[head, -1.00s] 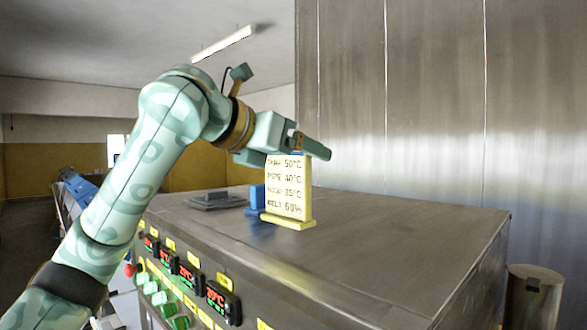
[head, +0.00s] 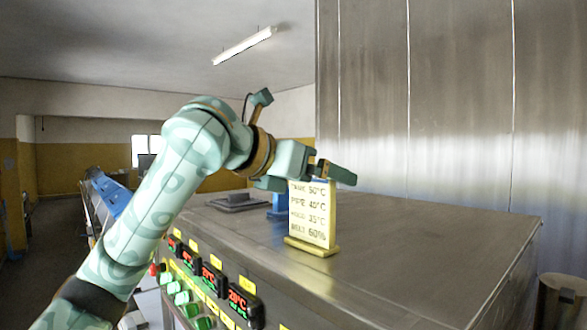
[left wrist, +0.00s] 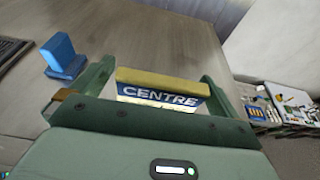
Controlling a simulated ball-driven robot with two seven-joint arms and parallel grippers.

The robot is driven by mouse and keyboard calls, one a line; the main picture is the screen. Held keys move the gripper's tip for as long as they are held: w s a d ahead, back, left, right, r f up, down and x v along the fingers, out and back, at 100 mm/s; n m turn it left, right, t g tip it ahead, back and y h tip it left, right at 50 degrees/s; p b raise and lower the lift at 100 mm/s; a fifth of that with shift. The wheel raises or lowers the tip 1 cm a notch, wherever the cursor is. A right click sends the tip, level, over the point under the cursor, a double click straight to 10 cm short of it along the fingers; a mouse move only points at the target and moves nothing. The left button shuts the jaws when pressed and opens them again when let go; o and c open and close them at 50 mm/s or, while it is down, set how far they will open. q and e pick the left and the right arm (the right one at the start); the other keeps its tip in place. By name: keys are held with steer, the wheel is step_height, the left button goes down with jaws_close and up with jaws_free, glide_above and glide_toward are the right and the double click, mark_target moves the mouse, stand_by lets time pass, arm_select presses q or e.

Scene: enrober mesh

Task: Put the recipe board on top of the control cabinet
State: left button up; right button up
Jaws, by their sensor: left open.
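The recipe board (head: 312,215) is a pale yellow upright plate with temperature lines and a foot. It stands on the metal top of the control cabinet (head: 420,235). My left gripper (head: 337,173) is at the board's top edge, its fingers level with it. In the left wrist view the open fingers (left wrist: 160,88) lie on either side of the board (left wrist: 165,83), with a gap at each side; a blue face reading "CENTRE" shows there. The board's foot is hidden in that view. My right gripper is in neither view.
A small blue block on a base (left wrist: 62,55) stands beside the board on the cabinet top. A dark flat plate (head: 237,202) lies farther back. Displays and green buttons (head: 205,322) line the cabinet front. A tall metal wall (head: 430,100) rises behind. The cabinet top's right side is clear.

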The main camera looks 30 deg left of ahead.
arm_select(q)
steer(key=b+v, duration=0.2)
steer(key=v, duration=0.9)
steer(key=shift+s, duration=0.2)
stand_by(0.6)
stand_by(1.1)
